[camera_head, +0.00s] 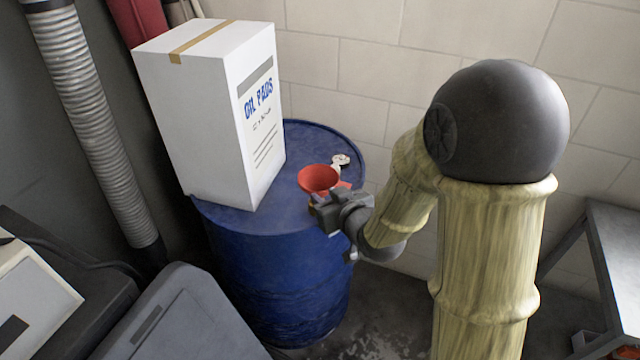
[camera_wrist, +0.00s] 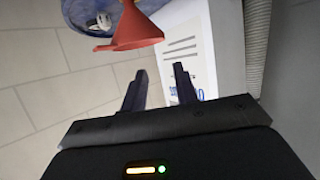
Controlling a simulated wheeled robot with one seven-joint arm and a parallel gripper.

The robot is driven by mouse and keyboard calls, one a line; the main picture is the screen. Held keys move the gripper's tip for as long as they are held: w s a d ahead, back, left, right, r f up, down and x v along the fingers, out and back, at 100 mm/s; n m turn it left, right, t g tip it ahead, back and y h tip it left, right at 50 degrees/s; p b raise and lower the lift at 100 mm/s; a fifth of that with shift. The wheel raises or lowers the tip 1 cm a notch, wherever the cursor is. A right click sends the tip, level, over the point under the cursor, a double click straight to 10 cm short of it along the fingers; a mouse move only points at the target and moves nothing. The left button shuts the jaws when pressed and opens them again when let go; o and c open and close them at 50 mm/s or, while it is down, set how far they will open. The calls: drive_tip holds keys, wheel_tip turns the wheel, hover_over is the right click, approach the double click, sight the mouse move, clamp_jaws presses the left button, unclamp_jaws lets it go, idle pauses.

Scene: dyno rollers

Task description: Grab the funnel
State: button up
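The red funnel (camera_head: 318,179) stands on top of the blue drum (camera_head: 280,285), near its right side, with its wide mouth up in the head view. My gripper (camera_head: 325,205) is at the drum's right edge, close to the funnel on its near side. In the wrist view the funnel (camera_wrist: 132,30) is beyond the fingertips. My gripper's two dark fingers (camera_wrist: 160,78) are spread apart with nothing between them. The funnel's lower part is partly hidden by my gripper in the head view.
A white oil pads box (camera_head: 205,115) stands on the drum, left of the funnel. A small pale metal object (camera_head: 340,161) lies behind the funnel. A tiled wall (camera_head: 345,60) is behind the drum. A grey table (camera_head: 615,250) stands at the right.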

drive_tip(key=p, duration=0.2)
approach(299, 180)
drive_tip(key=w, duration=0.3)
drive_tip(key=shift+s+a+f, duration=0.2)
drive_tip(key=shift+a+f, duration=0.1)
drive_tip(key=shift+f, duration=0.15)
drive_tip(key=shift+f+p+x, duration=0.2)
drive_tip(key=shift+p+x, duration=0.5)
drive_tip(key=shift+x, duration=1.95)
drive_tip(key=shift+s+a, duration=0.15)
drive_tip(key=shift+s, duration=0.05)
clamp_jaws()
